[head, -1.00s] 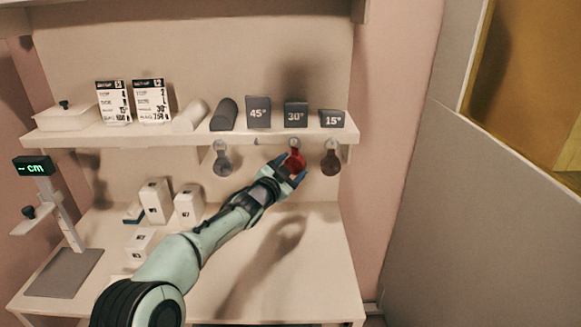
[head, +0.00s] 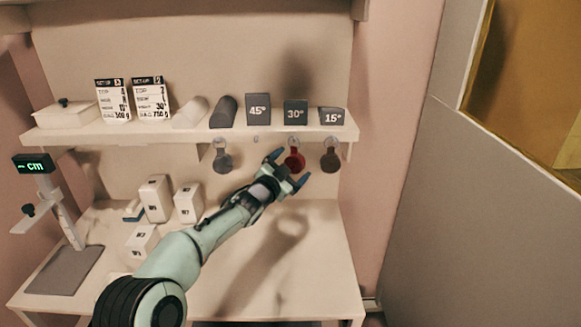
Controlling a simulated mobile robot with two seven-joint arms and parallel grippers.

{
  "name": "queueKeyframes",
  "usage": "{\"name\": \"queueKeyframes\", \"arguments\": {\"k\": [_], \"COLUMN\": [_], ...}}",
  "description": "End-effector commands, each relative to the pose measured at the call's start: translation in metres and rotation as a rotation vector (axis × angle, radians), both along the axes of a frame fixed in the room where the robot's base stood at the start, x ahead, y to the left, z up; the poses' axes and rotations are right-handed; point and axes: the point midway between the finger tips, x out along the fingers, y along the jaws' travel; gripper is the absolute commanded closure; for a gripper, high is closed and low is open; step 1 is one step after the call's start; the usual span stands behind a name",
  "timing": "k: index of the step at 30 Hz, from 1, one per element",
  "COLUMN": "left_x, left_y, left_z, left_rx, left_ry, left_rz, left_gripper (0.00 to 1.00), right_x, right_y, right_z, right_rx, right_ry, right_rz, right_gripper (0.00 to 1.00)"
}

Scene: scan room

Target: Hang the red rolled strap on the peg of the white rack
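The red rolled strap (head: 295,161) hangs by its loop below the front edge of the white rack shelf (head: 200,136), under the 30° block. The peg itself is too small to make out behind the loop. My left gripper (head: 288,170) is open, its blue-tipped fingers spread apart just below and left of the strap. The fingers appear clear of the strap. My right gripper is not in view.
An empty peg (head: 256,139) shows between. White boxes (head: 156,199) stand on the table (head: 320,270), whose right part is clear.

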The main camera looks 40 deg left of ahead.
Motion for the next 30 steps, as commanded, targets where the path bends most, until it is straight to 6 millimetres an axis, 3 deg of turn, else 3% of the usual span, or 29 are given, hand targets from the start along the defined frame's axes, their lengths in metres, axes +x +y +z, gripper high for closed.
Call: {"name": "queueKeyframes", "arguments": {"k": [10, 24, 30], "left_x": [-0.013, -0.106, -0.128], "left_y": [-0.002, -0.019, -0.023], "left_z": [0.000, 0.001, 0.001], "left_rx": [0.002, 0.001, 0.000], "left_ry": [0.003, 0.000, 0.000], "left_rz": [0.000, 0.001, 0.000], "left_gripper": [0.06, 0.06, 0.06], "right_x": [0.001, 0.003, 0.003], "right_y": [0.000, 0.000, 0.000], "right_z": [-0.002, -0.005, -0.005], "right_rx": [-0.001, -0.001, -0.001], "right_ry": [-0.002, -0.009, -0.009], "right_rz": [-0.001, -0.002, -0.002], "right_gripper": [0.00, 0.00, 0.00]}}
